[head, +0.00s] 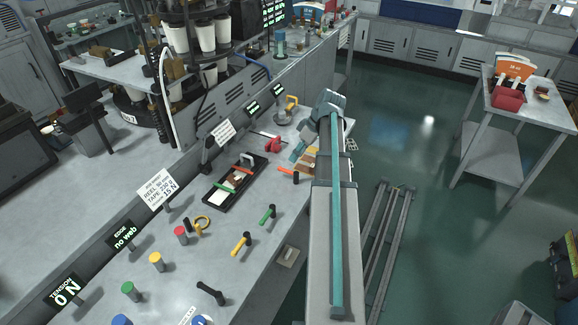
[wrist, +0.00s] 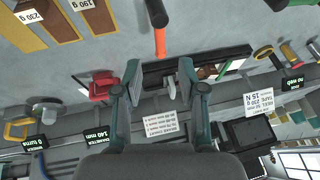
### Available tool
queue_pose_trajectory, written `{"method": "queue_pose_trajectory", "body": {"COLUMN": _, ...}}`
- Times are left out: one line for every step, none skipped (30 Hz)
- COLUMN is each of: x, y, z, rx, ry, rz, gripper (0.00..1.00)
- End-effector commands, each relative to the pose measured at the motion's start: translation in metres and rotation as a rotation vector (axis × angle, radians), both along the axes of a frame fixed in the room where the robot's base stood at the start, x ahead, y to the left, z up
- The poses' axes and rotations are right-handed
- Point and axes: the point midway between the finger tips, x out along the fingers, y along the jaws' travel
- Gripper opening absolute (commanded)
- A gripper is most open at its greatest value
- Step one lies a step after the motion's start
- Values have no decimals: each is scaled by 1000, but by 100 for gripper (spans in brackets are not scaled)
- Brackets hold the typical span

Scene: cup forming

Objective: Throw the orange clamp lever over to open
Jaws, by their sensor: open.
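The orange lever (head: 286,170) lies low over the bench, with a black cylindrical end (head: 297,177) at its right. In the wrist view the orange lever (wrist: 160,42) runs up from near the fingertips to its black end (wrist: 157,12). My gripper (wrist: 159,82) is open and empty, its two fingers on either side of the lever's line. The lever appears beyond the fingertips, and I see no contact. In the head view my gripper (head: 298,151) hangs just behind the lever, partly hidden by my arm. The lever's pivot is not clear.
A black tray (head: 209,198) with a white block and coloured bars lies left of the lever. A red reel (head: 273,145) stands behind it. A green-handled lever (head: 267,215) and a yellow-handled lever (head: 241,243) are nearer.

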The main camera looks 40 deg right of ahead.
Motion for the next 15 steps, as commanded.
{"method": "queue_pose_trajectory", "body": {"x": 2, "y": 4, "z": -7, "rx": 3, "ry": 2, "rz": 0, "gripper": 40}}
{"method": "queue_pose_trajectory", "body": {"x": 3, "y": 6, "z": -11, "rx": 2, "ry": 3, "rz": 2, "gripper": 40}}
{"method": "queue_pose_trajectory", "body": {"x": 5, "y": 8, "z": -17, "rx": 2, "ry": 3, "rz": 2, "gripper": 40}}
{"method": "queue_pose_trajectory", "body": {"x": 7, "y": 9, "z": -22, "rx": 2, "ry": 3, "rz": 2, "gripper": 40}}
{"method": "queue_pose_trajectory", "body": {"x": 8, "y": 10, "z": -26, "rx": 2, "ry": 3, "rz": 2, "gripper": 40}}
{"method": "queue_pose_trajectory", "body": {"x": 10, "y": 12, "z": -31, "rx": 2, "ry": 3, "rz": 2, "gripper": 40}}
{"method": "queue_pose_trajectory", "body": {"x": 11, "y": 13, "z": -35, "rx": 1, "ry": 2, "rz": 1, "gripper": 40}}
{"method": "queue_pose_trajectory", "body": {"x": 12, "y": 14, "z": -39, "rx": 1, "ry": 3, "rz": 0, "gripper": 40}}
{"method": "queue_pose_trajectory", "body": {"x": 13, "y": 16, "z": -43, "rx": 1, "ry": 1, "rz": 1, "gripper": 40}}
{"method": "queue_pose_trajectory", "body": {"x": 15, "y": 16, "z": -46, "rx": 2, "ry": 2, "rz": 0, "gripper": 40}}
{"method": "queue_pose_trajectory", "body": {"x": 15, "y": 17, "z": -49, "rx": 2, "ry": 2, "rz": 0, "gripper": 40}}
{"method": "queue_pose_trajectory", "body": {"x": 17, "y": 18, "z": -52, "rx": 1, "ry": 1, "rz": 1, "gripper": 40}}
{"method": "queue_pose_trajectory", "body": {"x": 17, "y": 19, "z": -54, "rx": 1, "ry": 1, "rz": 1, "gripper": 40}}
{"method": "queue_pose_trajectory", "body": {"x": 18, "y": 20, "z": -56, "rx": 1, "ry": 1, "rz": 1, "gripper": 40}}
{"method": "queue_pose_trajectory", "body": {"x": 19, "y": 20, "z": -58, "rx": 1, "ry": 1, "rz": 1, "gripper": 40}}
